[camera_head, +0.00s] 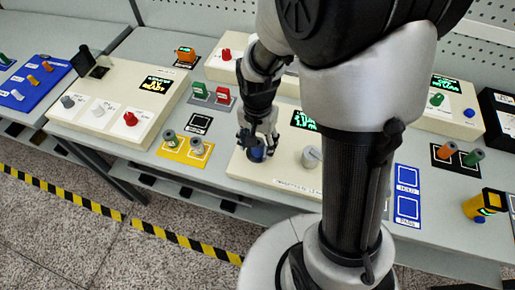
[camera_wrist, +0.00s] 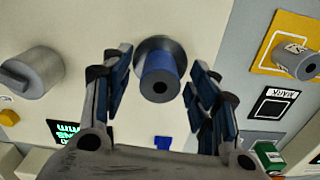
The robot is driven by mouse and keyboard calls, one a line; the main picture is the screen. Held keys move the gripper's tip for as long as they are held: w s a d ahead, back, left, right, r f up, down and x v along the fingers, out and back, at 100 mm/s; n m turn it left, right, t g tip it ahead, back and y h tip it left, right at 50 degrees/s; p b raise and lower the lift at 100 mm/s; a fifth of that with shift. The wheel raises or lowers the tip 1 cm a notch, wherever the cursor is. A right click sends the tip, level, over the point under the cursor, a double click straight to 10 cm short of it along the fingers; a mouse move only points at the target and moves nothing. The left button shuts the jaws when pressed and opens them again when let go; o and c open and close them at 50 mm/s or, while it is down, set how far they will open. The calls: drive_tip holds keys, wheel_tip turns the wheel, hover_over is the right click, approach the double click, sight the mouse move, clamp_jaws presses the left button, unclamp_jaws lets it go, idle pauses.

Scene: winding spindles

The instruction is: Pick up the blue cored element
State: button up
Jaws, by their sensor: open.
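The blue cored element (camera_wrist: 159,72) is a blue cylinder with a dark hole in its end face. It sits on a dark round base on a cream panel (camera_wrist: 85,20). In the head view the blue element (camera_head: 257,154) shows just below my gripper (camera_head: 256,143), partly covered by the fingers. In the wrist view my gripper (camera_wrist: 160,100) is open, with one finger on each side of the blue element and a gap on both sides. The fingertips reach about level with it.
A grey knob (camera_wrist: 32,72) stands on the same panel. A yellow plate (camera_head: 185,151) with grey-green cored elements lies to the left, beside a black-framed MARK pad (camera_head: 199,123). Blue HOLD pads (camera_head: 407,193) lie to the right. A box with a red knob (camera_head: 131,118) stands further left.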

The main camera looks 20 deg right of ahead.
drive_tip(key=shift+c, duration=0.4)
drive_tip(key=c, duration=1.2)
